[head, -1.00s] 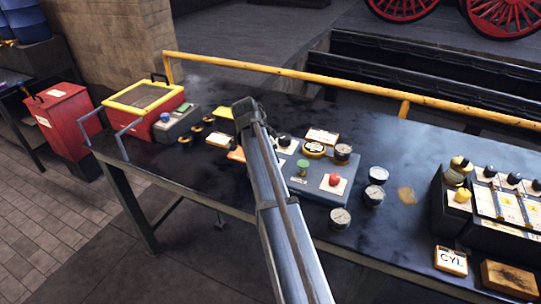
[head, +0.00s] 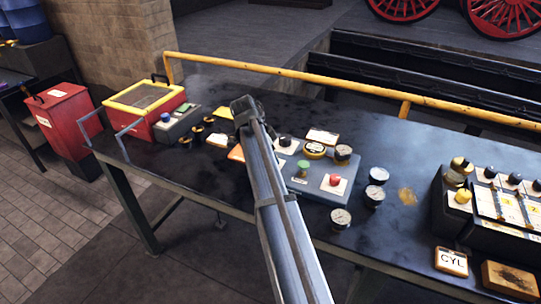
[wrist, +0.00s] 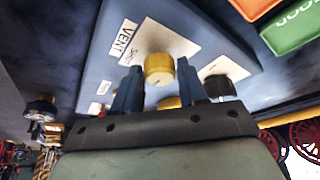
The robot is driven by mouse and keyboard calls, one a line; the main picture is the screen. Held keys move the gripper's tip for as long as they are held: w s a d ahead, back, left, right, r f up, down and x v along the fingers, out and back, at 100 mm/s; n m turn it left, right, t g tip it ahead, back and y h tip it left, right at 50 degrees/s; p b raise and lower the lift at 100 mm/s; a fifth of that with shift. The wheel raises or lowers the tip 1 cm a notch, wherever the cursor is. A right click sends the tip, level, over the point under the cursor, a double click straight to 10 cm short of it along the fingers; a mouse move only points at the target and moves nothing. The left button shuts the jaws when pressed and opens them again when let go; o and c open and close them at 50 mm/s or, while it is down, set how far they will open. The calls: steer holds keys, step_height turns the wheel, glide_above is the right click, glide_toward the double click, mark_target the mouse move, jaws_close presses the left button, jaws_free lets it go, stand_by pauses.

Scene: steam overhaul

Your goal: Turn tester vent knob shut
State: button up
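In the wrist view the yellow vent knob (wrist: 158,68) sits on a white plate on the blue-grey tester panel (wrist: 190,20). A "VENT" label (wrist: 122,38) is beside it, and small lettering is on the plate. My gripper (wrist: 159,76) is open, with one dark blue finger on each side of the knob. A narrow gap seems to show between each finger and the knob; I cannot tell whether either touches. In the head view the tester (head: 316,189) shows on the bench, while my arm hides the vent knob and fingers.
The tester also carries a red knob (head: 335,180), a green knob (head: 303,165) and a black knob (wrist: 220,86) close to my right finger. Several loose gauges (head: 375,195) stand to its right. A yellow rail (head: 300,78) runs along the back of the bench.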

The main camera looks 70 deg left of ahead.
steer(key=o, duration=0.3)
steer(key=v, duration=1.4)
steer(key=shift+f, duration=0.1)
